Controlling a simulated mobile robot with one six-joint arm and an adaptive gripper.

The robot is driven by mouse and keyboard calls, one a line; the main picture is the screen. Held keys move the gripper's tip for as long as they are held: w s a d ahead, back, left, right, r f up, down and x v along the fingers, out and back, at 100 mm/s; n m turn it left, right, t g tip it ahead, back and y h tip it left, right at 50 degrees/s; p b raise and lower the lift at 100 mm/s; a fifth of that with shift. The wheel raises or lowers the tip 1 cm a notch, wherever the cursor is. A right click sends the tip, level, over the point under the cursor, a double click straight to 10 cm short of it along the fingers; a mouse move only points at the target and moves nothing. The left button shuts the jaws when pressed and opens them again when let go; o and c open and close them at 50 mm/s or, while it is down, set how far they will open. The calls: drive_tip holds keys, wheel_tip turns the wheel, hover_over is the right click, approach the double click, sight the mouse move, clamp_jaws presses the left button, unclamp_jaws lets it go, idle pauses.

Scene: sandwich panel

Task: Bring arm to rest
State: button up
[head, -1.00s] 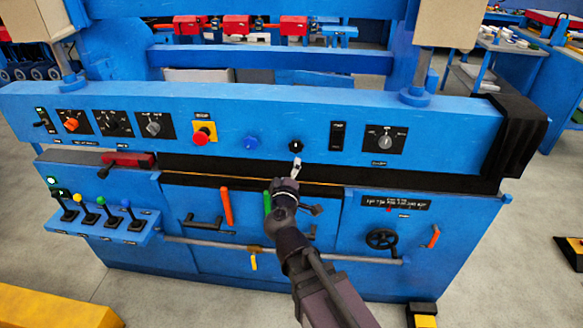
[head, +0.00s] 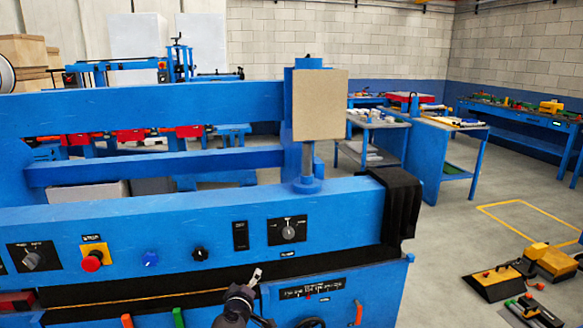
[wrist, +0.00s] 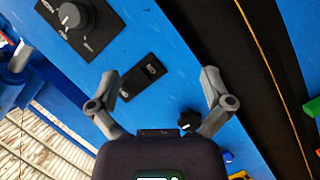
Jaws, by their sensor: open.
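My gripper (head: 256,275) is low in the head view, in front of the blue machine's panel (head: 345,210), below the black rocker switch (head: 240,236) and the grey rotary knob (head: 288,232). In the wrist view my gripper (wrist: 163,85) has its two fingers spread wide with nothing between them. The rocker switch (wrist: 143,76) shows beyond the fingers, and the grey knob (wrist: 73,16) is at the upper left. A black knob (wrist: 188,121) shows close to the right finger; I cannot tell whether they touch. Most of my arm is below the head view.
The panel also bears a red emergency button (head: 92,261), a blue knob (head: 150,258) and a black knob (head: 200,254). A black bellows cover (head: 398,208) closes its right end.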

drive_tip(key=s+d+f+m+g+h, duration=0.1)
drive_tip(key=d+f+m+g+h, duration=0.25)
drive_tip(key=d, duration=0.65)
drive_tip(key=d+f+m+g, duration=0.3)
drive_tip(key=d+f+g, duration=0.25)
drive_tip(key=d, duration=0.45)
drive_tip(key=s+d+f+m+g+y, duration=0.4)
drive_tip(key=s+d+f+g+y, duration=0.15)
drive_tip(key=s+d, duration=0.35)
wheel_tip(320, 180, up, 13)
drive_tip(key=g+p, duration=0.1)
drive_tip(key=p, duration=1.2)
drive_tip(key=shift+a+h, duration=0.2)
drive_tip(key=shift+h, duration=0.1)
drive_tip(key=shift+s+n, duration=0.1)
drive_tip(key=shift+n, duration=0.15)
